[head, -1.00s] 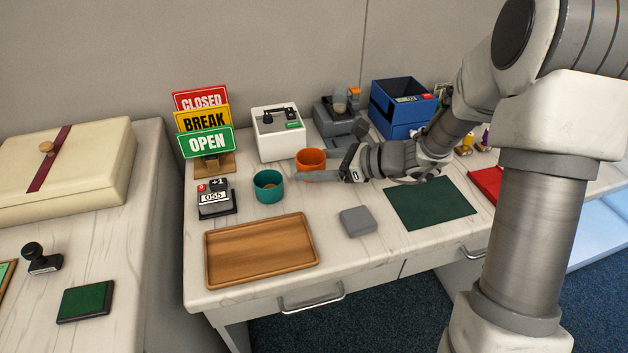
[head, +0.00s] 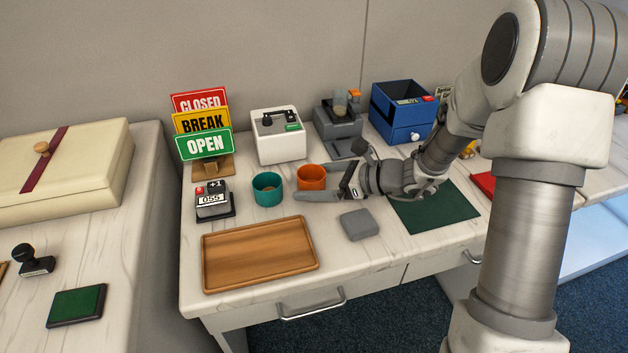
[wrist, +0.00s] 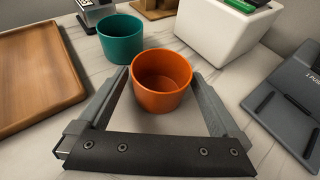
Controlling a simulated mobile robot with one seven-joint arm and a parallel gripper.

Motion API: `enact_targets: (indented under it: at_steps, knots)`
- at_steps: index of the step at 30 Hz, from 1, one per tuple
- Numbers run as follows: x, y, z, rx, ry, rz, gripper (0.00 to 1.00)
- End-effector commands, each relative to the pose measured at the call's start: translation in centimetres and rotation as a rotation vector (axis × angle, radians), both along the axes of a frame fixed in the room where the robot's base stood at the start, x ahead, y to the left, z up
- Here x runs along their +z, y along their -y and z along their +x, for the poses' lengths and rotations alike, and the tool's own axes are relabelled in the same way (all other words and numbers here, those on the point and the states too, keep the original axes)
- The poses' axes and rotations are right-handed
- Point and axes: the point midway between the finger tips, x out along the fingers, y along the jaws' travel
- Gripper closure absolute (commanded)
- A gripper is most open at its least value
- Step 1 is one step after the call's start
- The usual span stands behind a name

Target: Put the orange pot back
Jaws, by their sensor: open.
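The orange pot (head: 311,178) stands upright on the white desk, just right of the teal pot (head: 268,188). In the wrist view the orange pot (wrist: 161,82) looks empty and sits between the two fingers of my gripper (wrist: 164,92). The fingers are spread, one on each side of the pot, with the tips near its sides. I cannot tell whether either finger touches it. In the head view my gripper (head: 322,185) reaches in from the right at desk height. The teal pot (wrist: 121,39) is close to the left finger.
A wooden tray (head: 260,282) lies in front, with a grey block (head: 360,224) right of it. Behind are a white box (head: 278,135), sign stand (head: 203,145) and grey machine (head: 338,128). A counter (head: 213,200) stands left. A green mat (head: 435,208) lies right.

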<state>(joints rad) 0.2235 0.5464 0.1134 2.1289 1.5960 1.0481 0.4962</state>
Motion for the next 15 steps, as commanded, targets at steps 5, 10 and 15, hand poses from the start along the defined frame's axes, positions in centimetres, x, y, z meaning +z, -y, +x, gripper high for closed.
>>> enact_targets:
  at_steps: [5, 10, 15]
  knots:
    - [0.8, 0.6, -0.1, -0.003, 0.0, -0.001, 0.0]
    - [2.2, 3.4, -1.3, -0.005, 0.001, -0.001, 0.0]
    - [3.7, 6.6, -2.7, -0.005, 0.001, 0.0, 0.0]
